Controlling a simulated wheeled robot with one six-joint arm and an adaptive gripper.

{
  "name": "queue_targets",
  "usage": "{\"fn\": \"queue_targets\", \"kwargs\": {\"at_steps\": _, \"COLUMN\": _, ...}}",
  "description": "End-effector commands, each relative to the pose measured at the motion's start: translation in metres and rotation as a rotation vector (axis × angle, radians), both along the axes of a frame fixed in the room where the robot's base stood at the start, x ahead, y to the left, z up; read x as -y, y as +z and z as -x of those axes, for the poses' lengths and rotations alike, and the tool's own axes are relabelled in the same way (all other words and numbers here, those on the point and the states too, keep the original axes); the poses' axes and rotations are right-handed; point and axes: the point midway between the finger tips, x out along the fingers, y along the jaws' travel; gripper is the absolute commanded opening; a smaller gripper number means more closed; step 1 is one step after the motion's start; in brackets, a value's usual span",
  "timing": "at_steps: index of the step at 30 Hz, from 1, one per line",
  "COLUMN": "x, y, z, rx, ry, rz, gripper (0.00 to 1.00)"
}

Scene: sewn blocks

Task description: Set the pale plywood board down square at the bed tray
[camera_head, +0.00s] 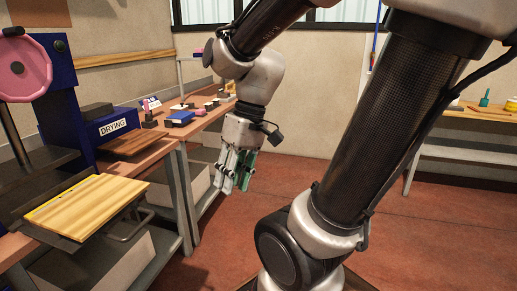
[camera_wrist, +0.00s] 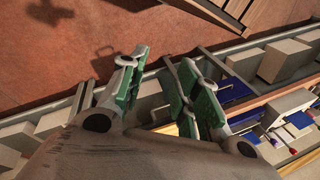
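The pale plywood board (camera_head: 88,205) lies flat on a dark tray (camera_head: 58,240) at the left of the head view. A bright yellow strip runs along its left edge. The tray has a handle loop and sticks out from the blue press. The board looks roughly in line with the tray, but I cannot tell if it is exactly square. My gripper (camera_head: 237,168) hangs in the air to the right of the board, pointing down and well clear of it. In the wrist view its green-padded fingers (camera_wrist: 157,88) stand apart with nothing between them.
The blue press with a pink wheel (camera_head: 22,67) stands at the left. A brown board (camera_head: 133,141) lies below a "DRYING" sign (camera_head: 113,127). A bench (camera_head: 205,120) with small blocks runs behind my gripper. Red floor (camera_head: 330,190) is open to the right.

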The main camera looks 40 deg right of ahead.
Motion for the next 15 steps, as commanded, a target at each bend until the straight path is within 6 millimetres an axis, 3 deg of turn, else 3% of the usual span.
{"fn": "queue_targets", "kwargs": {"at_steps": 3, "x": 0.033, "y": 0.024, "z": 0.005, "rx": 0.155, "ry": -0.069, "rz": 0.147, "gripper": 0.32}}
{"fn": "queue_targets", "kwargs": {"at_steps": 6, "x": 0.052, "y": 0.04, "z": 0.007, "rx": 0.251, "ry": -0.12, "rz": 0.224, "gripper": 0.32}}
{"fn": "queue_targets", "kwargs": {"at_steps": 15, "x": 0.067, "y": 0.054, "z": 0.007, "rx": 0.331, "ry": -0.165, "rz": 0.279, "gripper": 0.32}}
